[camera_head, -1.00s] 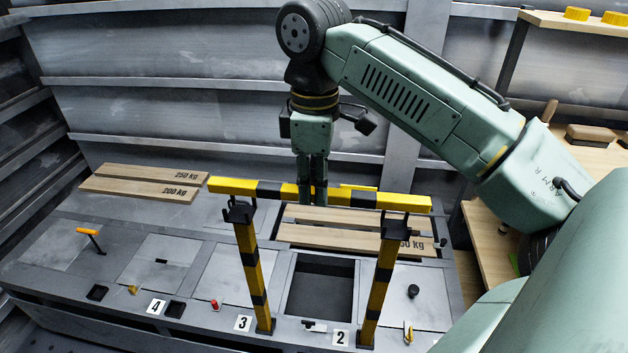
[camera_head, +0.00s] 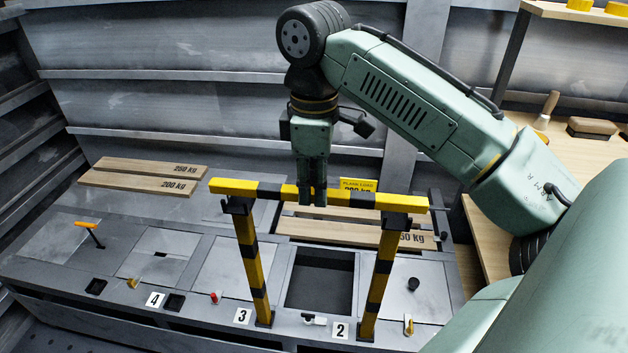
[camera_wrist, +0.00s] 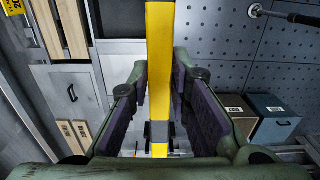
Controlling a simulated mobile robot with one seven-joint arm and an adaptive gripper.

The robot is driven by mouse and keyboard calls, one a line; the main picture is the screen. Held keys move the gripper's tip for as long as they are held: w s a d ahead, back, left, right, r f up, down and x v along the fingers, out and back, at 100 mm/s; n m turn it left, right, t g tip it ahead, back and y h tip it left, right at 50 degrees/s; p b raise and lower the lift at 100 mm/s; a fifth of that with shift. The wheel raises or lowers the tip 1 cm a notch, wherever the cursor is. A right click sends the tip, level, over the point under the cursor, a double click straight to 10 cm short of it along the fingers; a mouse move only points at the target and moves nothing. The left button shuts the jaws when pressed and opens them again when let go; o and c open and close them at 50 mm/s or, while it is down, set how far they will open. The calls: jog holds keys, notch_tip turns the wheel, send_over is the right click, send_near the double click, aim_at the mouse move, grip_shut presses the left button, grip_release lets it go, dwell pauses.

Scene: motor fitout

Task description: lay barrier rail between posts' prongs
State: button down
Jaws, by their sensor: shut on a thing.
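The barrier rail (camera_head: 334,196) is a yellow bar with black bands. It spans the tops of two yellow-black posts, the left post (camera_head: 254,268) and the right post (camera_head: 378,285). Its ends reach past both posts. Dark prongs show at the left post's top (camera_head: 237,206) and the right post's top (camera_head: 392,219). The rail is at prong height; I cannot tell whether it is seated. My gripper (camera_head: 312,203) points down and is shut on the rail between the posts. In the wrist view the rail (camera_wrist: 160,40) runs between the finger pads.
An open dark hatch (camera_head: 320,284) lies between the posts. Wooden planks (camera_head: 335,230) lie behind the rail, near a yellow sign (camera_head: 359,186). More planks (camera_head: 142,182) lie at the back left. A workbench (camera_head: 545,150) with a brush stands at the right.

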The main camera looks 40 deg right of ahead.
jog(key=shift+f, duration=0.2)
dwell(0.5)
jog(key=shift+f, duration=0.5)
jog(key=shift+f, duration=0.6)
dwell(2.1)
jog(key=c, duration=1.4)
grip_release()
notch_tip(320, 180, up, 12)
